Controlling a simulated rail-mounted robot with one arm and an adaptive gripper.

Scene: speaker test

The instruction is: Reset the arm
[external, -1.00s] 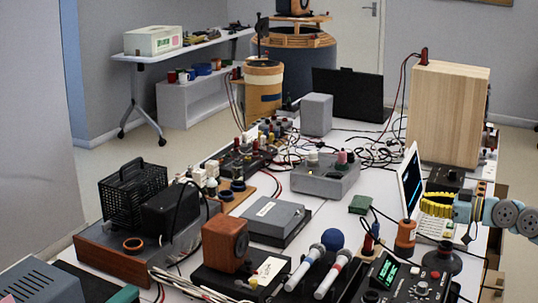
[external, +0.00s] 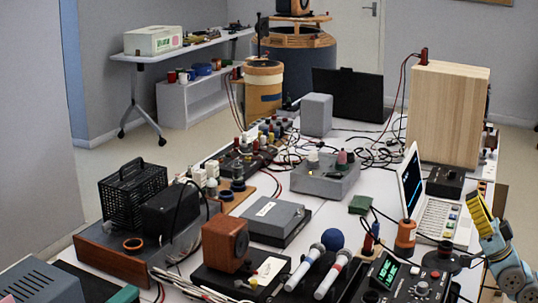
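My gripper (external: 478,208) is at the right edge of the table in the external view, at the end of my blue and grey arm (external: 506,262). It points up and slightly left. A yellow ribbed piece shows at its end; I cannot tell whether it is part of the gripper or something held. The gap between the fingers cannot be made out. The gripper is just right of the open laptop (external: 440,216) in the picture. The rest of my arm is cut off by the frame.
The white table is crowded. A wooden box (external: 448,112) stands behind the gripper, and a black control box (external: 445,181) sits nearby. An orange cylinder (external: 405,236) and a mixer with knobs (external: 425,283) are to the left and front. Loose cables (external: 372,152) lie farther back.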

